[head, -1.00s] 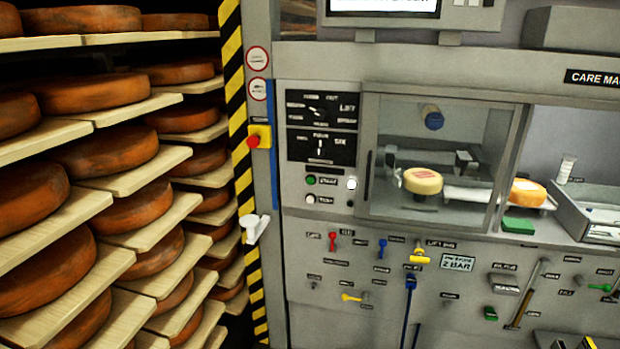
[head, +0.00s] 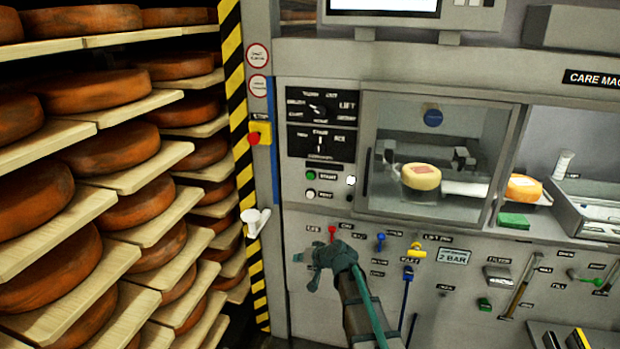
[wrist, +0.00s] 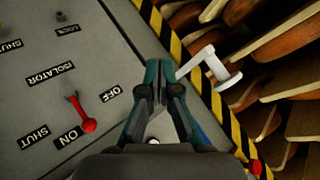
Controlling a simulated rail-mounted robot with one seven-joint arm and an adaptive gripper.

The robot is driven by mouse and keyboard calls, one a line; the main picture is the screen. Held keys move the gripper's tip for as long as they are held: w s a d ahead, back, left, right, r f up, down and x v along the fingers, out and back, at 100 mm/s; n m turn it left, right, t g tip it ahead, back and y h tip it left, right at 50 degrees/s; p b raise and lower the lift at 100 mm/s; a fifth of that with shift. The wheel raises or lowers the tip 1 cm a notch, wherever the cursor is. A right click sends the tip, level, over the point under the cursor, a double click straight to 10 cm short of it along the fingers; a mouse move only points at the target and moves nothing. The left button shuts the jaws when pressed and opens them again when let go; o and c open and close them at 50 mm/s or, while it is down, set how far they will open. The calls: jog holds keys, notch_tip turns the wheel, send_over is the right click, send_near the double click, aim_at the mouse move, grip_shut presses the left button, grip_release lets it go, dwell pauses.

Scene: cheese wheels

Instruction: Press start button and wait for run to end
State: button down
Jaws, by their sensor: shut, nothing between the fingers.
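The green start button (head: 311,175) sits on the grey machine front, below two black dial panels, with its label to the right. A white button (head: 310,193) is just below it, and a round white lamp (head: 351,181) is to its right. My gripper (head: 302,262) is below these buttons in the head view, in front of the lower panel, and touches none of them. In the wrist view my gripper (wrist: 159,66) is shut and empty, its fingertips together. The start button cannot be made out in the wrist view.
A red lever (head: 332,231) stands near my gripper; it also shows in the wrist view (wrist: 88,124). A white handle (head: 255,220) and a red stop button (head: 253,138) are to the left. Cheese shelves fill the left. A cheese wheel (head: 421,177) sits behind the window.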

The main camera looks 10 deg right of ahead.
aim_at(310, 176)
jog(key=w+d+r+t, duration=0.1)
jog(key=w+r+t, duration=0.2)
jog(key=r, duration=0.6)
jog(key=w+d+r+m+t, duration=0.1)
jog(key=w+r+t, duration=0.2)
jog(key=w+r, duration=0.5)
jog(key=shift+d+r+m+p, duration=0.2)
jog(key=shift+r+m+p, duration=0.1)
jog(key=shift+r, duration=0.3)
jog(key=shift+w+d, duration=0.55)
jog(key=shift+w, duration=0.8)
jog(key=shift+w+d, duration=0.55)
jog(key=shift+w, duration=0.75)
jog(key=shift+w+d, duration=0.55)
jog(key=shift+w, duration=0.8)
